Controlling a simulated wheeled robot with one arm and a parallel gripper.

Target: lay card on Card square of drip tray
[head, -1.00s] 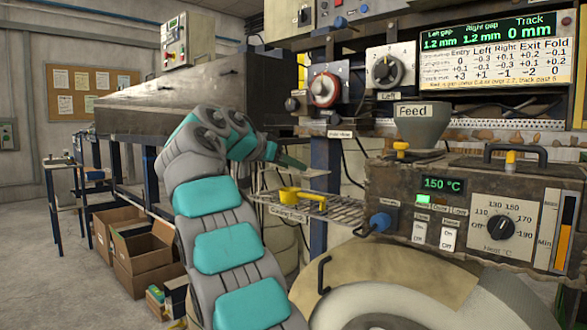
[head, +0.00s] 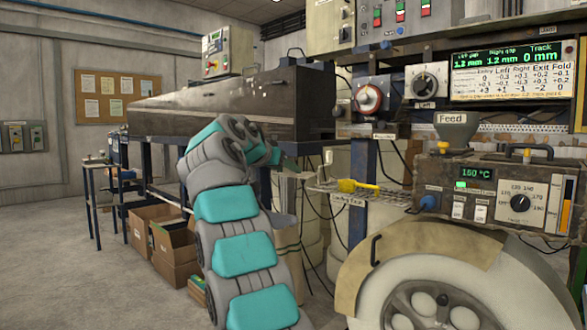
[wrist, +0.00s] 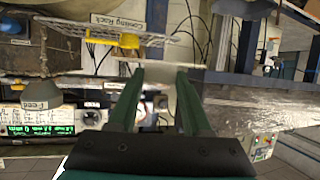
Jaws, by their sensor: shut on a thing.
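My gripper (wrist: 160,70) shows in the wrist view as two dark green fingers, held a little apart. A thin pale card (wrist: 165,62) spans their tips, seen almost edge-on, and the jaws are shut on it. The card is in the air, clear of any surface that I can make out. In the head view my gripper (head: 276,158) is mostly hidden by my own grey and teal arm, left of the cooling rack. I cannot make out the drip tray or its Card square in either view.
The wire cooling rack (head: 350,194) holds a yellow-handled thing (head: 358,186). Cardboard boxes (head: 170,240) sit on the floor at left. Open floor (head: 60,270) lies further left.

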